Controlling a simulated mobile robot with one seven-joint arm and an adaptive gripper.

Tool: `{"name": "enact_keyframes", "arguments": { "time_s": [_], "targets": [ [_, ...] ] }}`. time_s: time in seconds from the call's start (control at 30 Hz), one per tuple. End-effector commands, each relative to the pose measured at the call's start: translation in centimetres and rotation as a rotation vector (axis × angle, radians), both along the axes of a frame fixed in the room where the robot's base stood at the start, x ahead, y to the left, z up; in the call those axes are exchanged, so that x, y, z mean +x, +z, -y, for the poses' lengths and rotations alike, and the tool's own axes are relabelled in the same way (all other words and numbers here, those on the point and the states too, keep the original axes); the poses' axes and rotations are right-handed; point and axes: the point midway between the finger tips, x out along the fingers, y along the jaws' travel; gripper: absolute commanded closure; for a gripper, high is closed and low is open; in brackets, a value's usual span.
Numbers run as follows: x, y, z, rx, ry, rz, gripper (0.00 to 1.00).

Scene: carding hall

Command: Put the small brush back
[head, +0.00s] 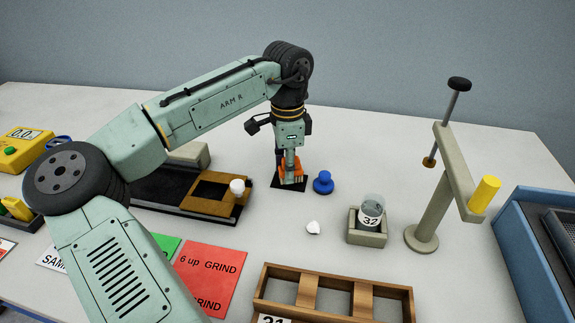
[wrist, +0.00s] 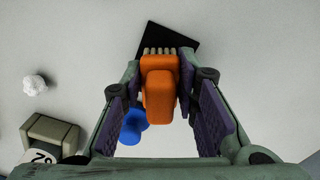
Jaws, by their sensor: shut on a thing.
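The small brush (wrist: 160,88) has an orange body and pale bristles. In the wrist view it sits between the purple pads of my gripper (wrist: 160,76), which is shut on it. The bristle end lies over a small black square mat (wrist: 177,36). In the head view my gripper (head: 291,168) points down, with the orange brush (head: 293,173) at its tips, at the black mat (head: 277,184). I cannot tell whether the bristles touch the mat.
A blue knobbed object (head: 323,183) stands close right of the brush. A white tuft (head: 313,227), a jar in a grey holder (head: 366,238) and a wooden rack (head: 333,281) are nearer. A brown-ended black board (head: 200,200) lies left; a post stand (head: 421,237) stands right.

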Motion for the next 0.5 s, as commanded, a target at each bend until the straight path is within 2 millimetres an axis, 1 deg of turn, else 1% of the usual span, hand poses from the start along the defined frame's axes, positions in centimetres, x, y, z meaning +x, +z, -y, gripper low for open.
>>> {"name": "enact_keyframes", "arguments": {
  "time_s": [0.13,0.17,0.43,0.5],
  "targets": [
    [0.0,-0.43,0.04,-0.001,-0.001,-0.001,1.0],
    [0.0,-0.46,0.04,-0.001,-0.001,0.0,0.72],
    [-0.01,-0.39,0.02,0.0,0.0,0.0,0.54],
    [-0.01,-0.38,0.02,0.0,0.0,0.0,0.52]
  ]
}}
